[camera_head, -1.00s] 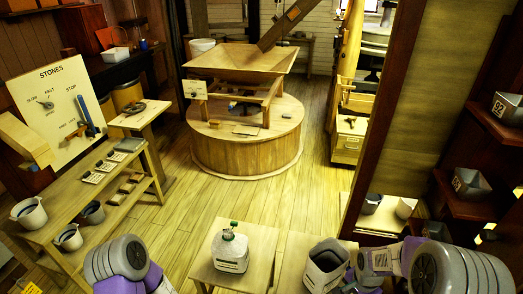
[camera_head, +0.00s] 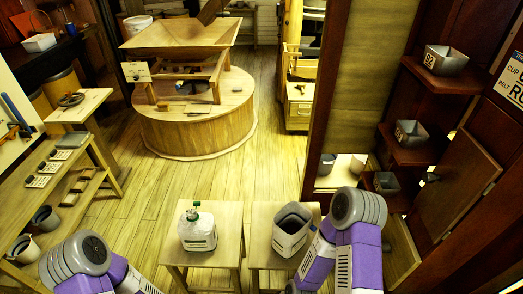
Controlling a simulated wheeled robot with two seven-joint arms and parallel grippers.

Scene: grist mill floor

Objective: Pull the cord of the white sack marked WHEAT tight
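A white sack (camera_head: 197,236) with a gathered neck and a green piece on top stands upright on the left small table (camera_head: 226,215). A second pale sack (camera_head: 289,238) with a wide open, dark mouth stands on the right small table (camera_head: 262,220). Both carry small printing on the front that is too small to read, so I cannot tell which is marked WHEAT. My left arm shows at the lower left and my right arm at the lower right, beside the open sack. Neither gripper's fingertips are in view. No cord can be made out clearly.
A round millstone casing (camera_head: 196,132) with a hopper (camera_head: 180,32) stands behind the tables. A bench (camera_head: 50,215) with buckets is at left. Shelves with metal cups (camera_head: 446,60) and a wooden post (camera_head: 329,90) are at right. The plank floor between is clear.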

